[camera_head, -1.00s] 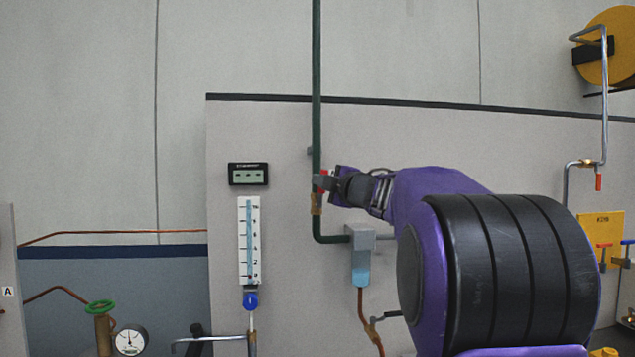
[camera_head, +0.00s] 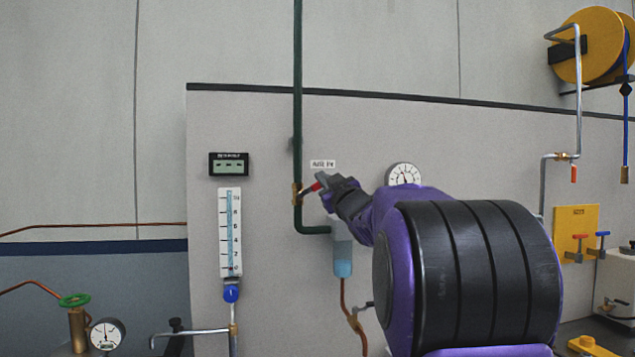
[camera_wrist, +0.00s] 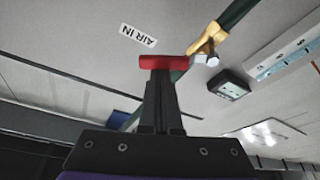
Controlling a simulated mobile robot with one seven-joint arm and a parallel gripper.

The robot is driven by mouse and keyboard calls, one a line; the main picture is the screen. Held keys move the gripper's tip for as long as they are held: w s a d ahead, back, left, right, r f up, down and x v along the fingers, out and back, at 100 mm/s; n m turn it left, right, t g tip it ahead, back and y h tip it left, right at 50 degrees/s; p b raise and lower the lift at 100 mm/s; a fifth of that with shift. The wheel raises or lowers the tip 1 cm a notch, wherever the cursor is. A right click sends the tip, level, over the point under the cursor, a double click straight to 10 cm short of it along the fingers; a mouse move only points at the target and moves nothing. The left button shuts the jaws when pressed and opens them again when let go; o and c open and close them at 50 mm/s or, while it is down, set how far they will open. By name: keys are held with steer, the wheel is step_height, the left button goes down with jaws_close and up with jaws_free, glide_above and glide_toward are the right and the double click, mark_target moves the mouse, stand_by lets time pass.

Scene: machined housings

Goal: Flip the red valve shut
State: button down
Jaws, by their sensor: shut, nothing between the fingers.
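The red valve has a brass body (camera_head: 297,195) on the dark green vertical pipe and a red handle (camera_head: 315,187). The handle slants up and to the right, away from the pipe. My gripper (camera_head: 325,182) is shut and empty, with its fingertips at the handle's outer end. In the wrist view, the red handle (camera_wrist: 160,62) lies across the tips of my closed gripper (camera_wrist: 160,72), seemingly touching them. The brass body (camera_wrist: 207,42) shows to its right. My gripper and arm cover part of the panel behind.
An "AIR IN" label (camera_head: 323,163) is just above my gripper. A round gauge (camera_head: 403,175) is to the right, and a blue-bowled filter (camera_head: 343,255) is below. Another red-handled valve (camera_head: 578,240) is by the yellow panel (camera_head: 575,225) at right.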

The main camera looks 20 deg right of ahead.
steer(key=f+m+h+b, duration=0.1)
steer(key=m, duration=0.1)
steer(key=m+b, duration=0.1)
steer(key=d+f+m+h+b, duration=0.1)
steer(key=m, duration=0.1)
steer(key=shift+s+d+f+m+h, duration=0.1)
steer(key=shift+f+m+h, duration=0.2)
steer(key=shift+f, duration=0.15)
stand_by(0.5)
